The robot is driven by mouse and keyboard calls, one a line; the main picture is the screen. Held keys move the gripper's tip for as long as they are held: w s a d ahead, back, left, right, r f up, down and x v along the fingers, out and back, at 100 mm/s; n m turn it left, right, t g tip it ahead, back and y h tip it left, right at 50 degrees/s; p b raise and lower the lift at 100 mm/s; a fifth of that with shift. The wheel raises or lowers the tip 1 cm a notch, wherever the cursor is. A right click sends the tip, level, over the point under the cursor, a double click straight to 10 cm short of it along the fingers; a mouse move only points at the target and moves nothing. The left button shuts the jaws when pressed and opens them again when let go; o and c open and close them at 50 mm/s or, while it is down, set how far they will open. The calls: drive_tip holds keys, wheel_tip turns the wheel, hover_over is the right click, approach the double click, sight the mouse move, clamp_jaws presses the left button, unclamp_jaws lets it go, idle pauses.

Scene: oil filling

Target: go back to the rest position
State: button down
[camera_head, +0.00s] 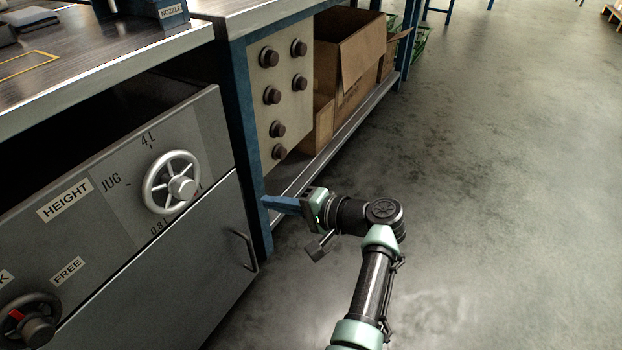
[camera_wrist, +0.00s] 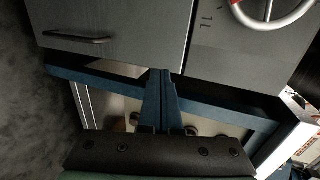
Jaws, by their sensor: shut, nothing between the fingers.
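My gripper (camera_head: 268,201) is shut and empty, with its blue fingers pointing left toward the blue post at the bench corner. In the wrist view its two fingers (camera_wrist: 161,74) lie together, with cabinet fronts beyond them. My arm reaches up from the bottom of the head view over the open floor and bends left at the wrist. I cannot tell the exact gap between fingertips and post.
A grey cabinet with a jug handwheel (camera_head: 171,182), a lower-left knob (camera_head: 31,322) and a door handle (camera_head: 244,250) stands left. A panel of dark knobs (camera_head: 272,95) and cardboard boxes (camera_head: 361,65) are behind. The floor (camera_head: 500,180) at right is clear.

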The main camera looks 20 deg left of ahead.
drive_tip(key=shift+p+v, duration=0.65)
drive_tip(key=shift+v, duration=1.4)
drive_tip(key=w+d+r+n+t+h+p, duration=0.1)
drive_tip(key=w+d+r+t+h+p, duration=0.2)
drive_tip(key=r, duration=0.5)
drive_tip(key=w+d+r+t+h+p, duration=0.1)
drive_tip(key=w+d+r+t+p, duration=0.15)
drive_tip(key=w+r+t, duration=0.4)
drive_tip(key=s+d+r+t+h+p, duration=0.1)
drive_tip(key=d+r+t+h, duration=0.15)
drive_tip(key=r, duration=0.75)
drive_tip(key=s+d+r+t+h+p, duration=0.15)
drive_tip(key=d+r, duration=0.25)
drive_tip(key=r, duration=0.5)
drive_tip(key=s+d+r+t+h+p, duration=0.2)
drive_tip(key=s+d+r+t, duration=0.15)
drive_tip(key=s+r, duration=0.6)
drive_tip(key=s+d+r+t+h+p, duration=0.2)
drive_tip(key=s+r+t, duration=0.35)
drive_tip(key=r, duration=0.75)
drive_tip(key=s+d+r+t+h+p, duration=0.3)
drive_tip(key=s+r, duration=0.5)
drive_tip(key=r, duration=0.3)
wheel_tip(320, 180, up, 36)
drive_tip(key=p, duration=3.6)
drive_tip(key=shift+w+y, duration=0.35)
drive_tip(key=shift+y, duration=0.05)
drive_tip(key=shift+a+f, duration=0.1)
